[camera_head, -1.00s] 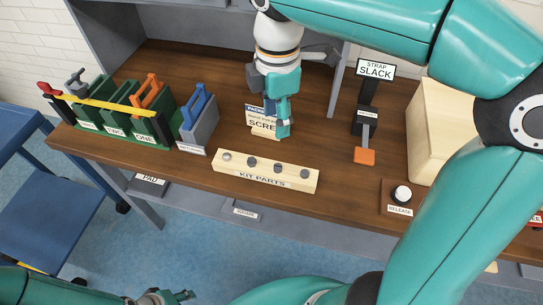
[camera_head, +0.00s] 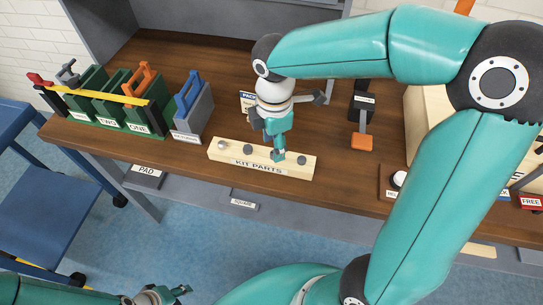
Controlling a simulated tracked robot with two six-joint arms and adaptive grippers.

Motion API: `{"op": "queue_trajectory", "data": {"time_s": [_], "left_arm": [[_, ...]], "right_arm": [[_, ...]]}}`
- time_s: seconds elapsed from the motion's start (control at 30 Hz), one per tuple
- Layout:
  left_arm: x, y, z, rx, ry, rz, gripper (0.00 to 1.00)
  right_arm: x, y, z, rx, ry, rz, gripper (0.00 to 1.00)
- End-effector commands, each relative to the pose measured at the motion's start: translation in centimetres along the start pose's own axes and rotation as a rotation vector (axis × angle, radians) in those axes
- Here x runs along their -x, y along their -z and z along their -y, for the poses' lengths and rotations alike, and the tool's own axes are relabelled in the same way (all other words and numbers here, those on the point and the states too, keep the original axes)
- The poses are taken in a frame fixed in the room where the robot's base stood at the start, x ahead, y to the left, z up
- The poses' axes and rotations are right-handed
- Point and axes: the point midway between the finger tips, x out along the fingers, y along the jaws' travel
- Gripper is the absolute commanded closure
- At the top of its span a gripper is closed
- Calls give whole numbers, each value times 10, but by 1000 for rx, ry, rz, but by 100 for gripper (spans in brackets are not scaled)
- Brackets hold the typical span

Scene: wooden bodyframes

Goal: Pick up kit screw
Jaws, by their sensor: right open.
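A pale wooden block labelled KIT PARTS (camera_head: 225,156) lies near the table's front edge. It holds a light round-headed part (camera_head: 222,145) at its left end, a dark part (camera_head: 248,149) beside it and another dark part (camera_head: 301,160) near its right end. I cannot tell which of them is the kit screw. My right gripper (camera_head: 278,157) points down at the block, right of its middle, and hides the part there. It is open; I cannot tell whether it touches that part. My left gripper (camera_head: 182,291) is low at the bottom edge, away from the table, its jaws unclear.
Green bins (camera_head: 147,118) and a grey bin with a blue handle (camera_head: 193,112) stand at the left. A sign (camera_head: 247,101) is partly hidden behind my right gripper. An orange-ended lever (camera_head: 362,142) and a white button (camera_head: 399,179) are to the right.

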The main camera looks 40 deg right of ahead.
Motion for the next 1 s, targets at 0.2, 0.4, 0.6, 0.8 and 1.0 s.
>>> {"op": "queue_trajectory", "data": {"time_s": [0.2,0.4,0.6,0.8,1.0], "left_arm": [[-2,0,1,0,0,0,60],[-2,0,1,0,0,0,60],[-2,0,1,0,0,0,60],[-2,0,1,0,0,0,60],[-2,0,1,0,0,0,60]], "right_arm": [[-28,-3,0,0,3,0,49],[-32,-3,0,0,-1,-1,49],[-31,-3,0,0,0,-1,67],[-31,-3,0,-1,0,-1,100],[-31,-3,0,-1,0,-1,100]]}}
